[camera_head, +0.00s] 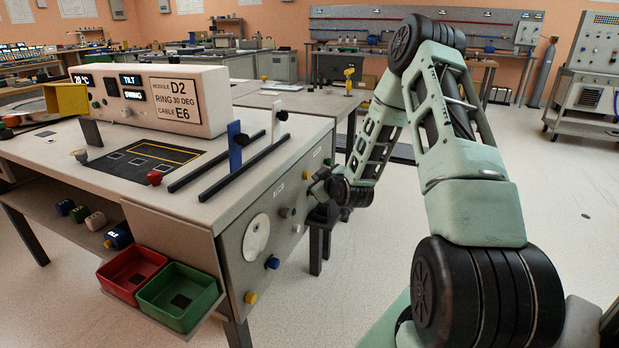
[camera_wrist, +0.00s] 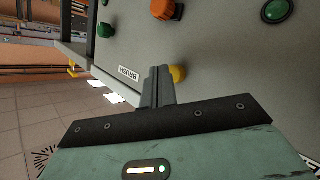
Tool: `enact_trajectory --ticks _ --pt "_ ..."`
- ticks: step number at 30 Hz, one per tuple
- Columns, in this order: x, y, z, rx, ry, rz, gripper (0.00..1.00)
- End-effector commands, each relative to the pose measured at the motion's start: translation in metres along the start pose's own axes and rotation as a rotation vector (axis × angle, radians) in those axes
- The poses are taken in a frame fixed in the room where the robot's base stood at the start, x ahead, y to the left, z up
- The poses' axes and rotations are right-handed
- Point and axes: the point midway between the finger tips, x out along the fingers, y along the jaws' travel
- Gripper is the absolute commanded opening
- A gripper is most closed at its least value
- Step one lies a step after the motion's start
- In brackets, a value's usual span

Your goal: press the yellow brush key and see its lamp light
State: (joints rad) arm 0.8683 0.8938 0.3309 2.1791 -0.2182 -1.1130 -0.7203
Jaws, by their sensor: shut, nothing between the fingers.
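My gripper (camera_head: 320,188) is at the grey side panel (camera_head: 240,265) of the bench in the head view, near the panel's far end. In the wrist view its fingers (camera_wrist: 157,78) are together and empty, pointing at the panel. A round yellow key (camera_wrist: 178,74) sits just right of the fingertips in that view, partly hidden by the fingers. I cannot tell whether the fingers touch it. A small white label (camera_wrist: 128,74) with dark print is left of the fingers. I cannot make out a lit lamp beside the yellow key.
The wrist view shows an orange knob (camera_wrist: 165,9), a green button (camera_wrist: 277,10) and another green knob (camera_wrist: 105,30) on the panel. In the head view, red (camera_head: 132,268) and green (camera_head: 180,295) bins hang at the bench's near corner.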

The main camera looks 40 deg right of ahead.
Motion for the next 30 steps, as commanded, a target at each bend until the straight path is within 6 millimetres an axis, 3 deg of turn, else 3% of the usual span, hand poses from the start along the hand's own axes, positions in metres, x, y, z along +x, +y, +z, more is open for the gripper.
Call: enact_trajectory --ticks 30 --pt "0.0048 -0.0034 -0.0035 -0.001 0.000 0.000 0.00"
